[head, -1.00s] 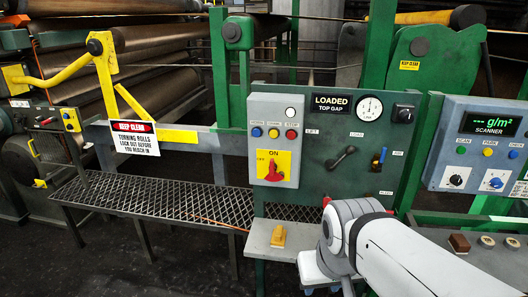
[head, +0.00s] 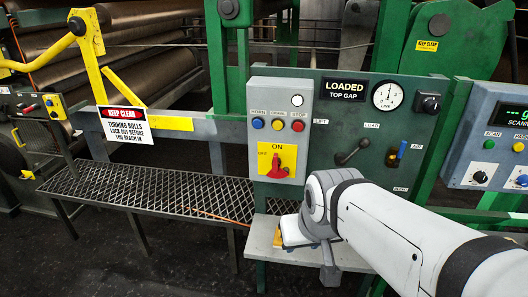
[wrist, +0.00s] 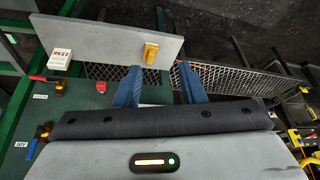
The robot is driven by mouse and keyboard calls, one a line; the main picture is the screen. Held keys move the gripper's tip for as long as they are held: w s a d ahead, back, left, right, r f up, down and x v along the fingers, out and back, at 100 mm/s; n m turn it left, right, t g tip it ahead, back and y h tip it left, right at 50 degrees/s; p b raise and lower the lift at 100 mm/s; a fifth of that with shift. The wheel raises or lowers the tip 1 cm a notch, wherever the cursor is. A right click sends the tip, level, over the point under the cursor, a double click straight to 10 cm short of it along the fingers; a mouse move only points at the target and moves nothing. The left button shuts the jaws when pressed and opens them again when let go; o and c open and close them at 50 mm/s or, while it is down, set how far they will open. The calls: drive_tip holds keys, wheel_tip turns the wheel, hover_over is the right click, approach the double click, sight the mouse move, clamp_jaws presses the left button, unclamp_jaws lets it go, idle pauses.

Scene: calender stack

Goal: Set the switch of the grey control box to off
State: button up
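The grey control box (head: 264,100) is mounted on the left of the green panel in the head view. Its rotary switch has a red handle (head: 277,168) on a yellow plate (head: 290,155), with ON at the top and OFF at the left. The handle looks upright, toward ON. My gripper (wrist: 160,70) is open in the wrist view, its two blue fingers apart with nothing held between them. In the head view my arm's end is below and right of the switch, above the small shelf.
The small grey shelf (wrist: 110,42) bears a yellow object (wrist: 151,53) and a white box with red print (wrist: 60,58). A dark lever (head: 352,152) and a blue-handled lever (head: 396,153) stand right of the box. A mesh walkway (head: 150,193) runs left.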

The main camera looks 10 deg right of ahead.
drive_tip(key=w+a+f+t+b, duration=0.25)
drive_tip(key=w+t+b, duration=0.2)
drive_tip(key=w, duration=0.35)
drive_tip(key=w+a+f+t+b, duration=0.1)
drive_tip(key=w+f+t+b, duration=0.3)
drive_tip(key=w, duration=0.5)
drive_tip(key=m+t+h+b, duration=0.3)
drive_tip(key=t+h+b, duration=0.45)
drive_tip(key=b, duration=0.65)
approach(275, 165)
drive_tip(key=w+d, duration=0.1)
drive_tip(key=w, duration=0.2)
drive_tip(key=shift+w+d+r+m+t, duration=0.25)
drive_tip(key=shift+w+r+m+t, duration=0.15)
drive_tip(key=shift+w+r, duration=0.1)
drive_tip(key=x, duration=0.7)
drive_tip(key=shift+a+p, duration=0.1)
drive_tip(key=shift+p, duration=0.2)
drive_tip(key=shift+c, duration=0.4)
clamp_jaws()
